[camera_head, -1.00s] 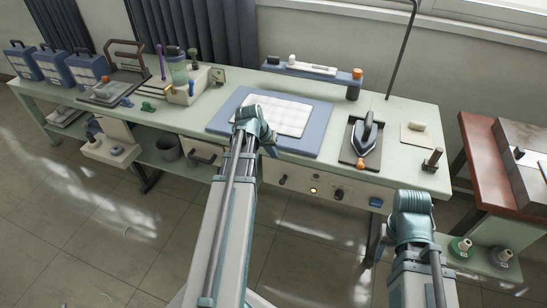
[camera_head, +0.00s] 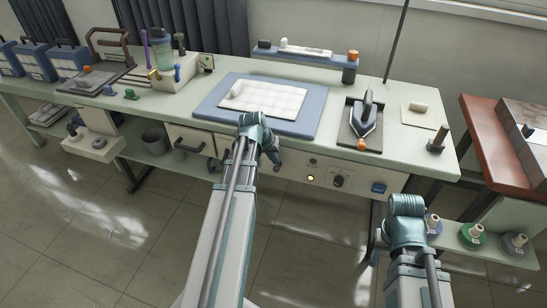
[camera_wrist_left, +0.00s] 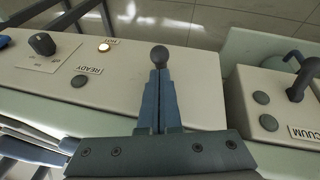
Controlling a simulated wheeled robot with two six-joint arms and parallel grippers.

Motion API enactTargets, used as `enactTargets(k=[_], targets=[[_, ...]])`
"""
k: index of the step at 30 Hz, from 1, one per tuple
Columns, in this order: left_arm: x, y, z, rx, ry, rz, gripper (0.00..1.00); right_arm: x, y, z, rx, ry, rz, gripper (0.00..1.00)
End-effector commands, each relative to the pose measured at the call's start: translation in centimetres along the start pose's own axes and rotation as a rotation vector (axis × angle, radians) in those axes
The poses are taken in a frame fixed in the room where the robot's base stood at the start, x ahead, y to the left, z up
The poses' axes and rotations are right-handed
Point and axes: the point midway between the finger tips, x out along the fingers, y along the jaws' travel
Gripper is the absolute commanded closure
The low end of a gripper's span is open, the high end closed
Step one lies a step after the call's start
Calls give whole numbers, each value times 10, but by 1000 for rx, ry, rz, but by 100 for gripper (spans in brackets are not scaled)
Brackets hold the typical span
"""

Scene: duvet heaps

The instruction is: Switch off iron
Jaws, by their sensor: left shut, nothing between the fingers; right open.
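The iron (camera_head: 363,120) is dark with a pale soleplate edge and rests on a dark stand at the right of the table. Below the tabletop, the front control panel (camera_head: 290,170) has a lit lamp (camera_head: 310,178), a dark rotary knob (camera_head: 338,181) and a blue switch (camera_head: 379,188).
A blue board (camera_head: 210,105) with a white quilted pad lies mid-table. Boxes and tools stand at the left. A brown table (camera_head: 485,140) is close on the right. Spools (camera_head: 472,234) sit on a low shelf. The floor in front is clear.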

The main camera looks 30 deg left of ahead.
Motion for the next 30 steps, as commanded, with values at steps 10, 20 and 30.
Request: enactTargets(k=[10, 20, 30], targets=[[0, 0, 0, 0, 2, 0, 100, 0, 0, 0, 0, 0, 0, 50], [2, -1, 5, 12, 56, 11, 100, 8, -1, 0, 0, 0, 0, 50], [2, -1, 7, 18, 92, 19, 100, 13, -1, -1, 0, 0, 0, 50]])
